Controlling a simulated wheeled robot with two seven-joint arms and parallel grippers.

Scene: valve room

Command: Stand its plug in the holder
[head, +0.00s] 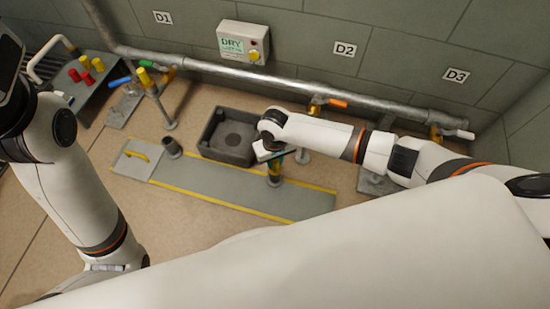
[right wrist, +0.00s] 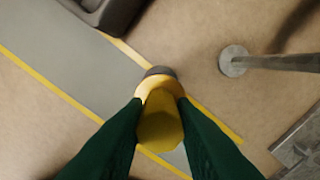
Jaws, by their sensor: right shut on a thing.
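My right gripper (head: 270,158) is low over the grey floor strip, to the right of the dark square basin. Its dark green fingers (right wrist: 158,112) are shut on a yellow plug (right wrist: 160,125), which also shows below the gripper in the head view (head: 274,169). A dark grey round piece (right wrist: 160,71) shows just beyond the plug's wider yellow collar. In the head view a short grey cup-like base (head: 275,182) is under the plug. I cannot tell how deep the plug sits in it. My left gripper's fingers are not in view; only that arm shows at the left.
A dark basin (head: 222,152), another grey cup (head: 172,149) and a plate with a yellow handle (head: 138,154) stand left of the gripper. A metal post (right wrist: 235,62) rises close by. A rack with red and yellow plugs (head: 88,75) is at upper left; a pipe (head: 290,84) runs behind.

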